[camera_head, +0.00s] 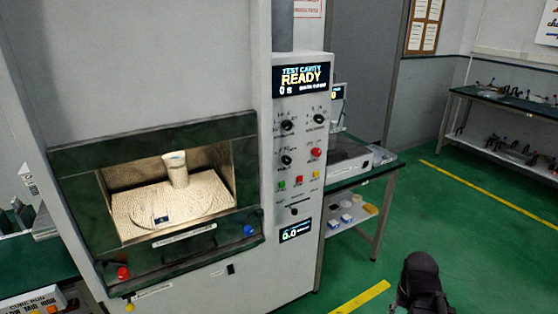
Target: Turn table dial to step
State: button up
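The control panel (303,150) of the grey microwave generator is right of the cavity. It has three round black dials: an upper left dial (287,125), an upper right dial (319,118) and a middle dial (286,160). A small black knob (294,211) sits lower down. The labels are too small to read, so I cannot tell which is the table dial or its setting.
The upper display (302,78) reads "TEST CAVITY READY" and "0 s". The lower display (297,230) shows 0.0. Red, green and yellow buttons sit between the dials and knob. A side table (360,172) stands right of the machine. Green floor (440,215) is open at right.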

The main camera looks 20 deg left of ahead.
aim_at(287, 159)
jog(key=u, duration=0.4)
jog(key=i, duration=0.9)
jog(key=u, duration=0.5)
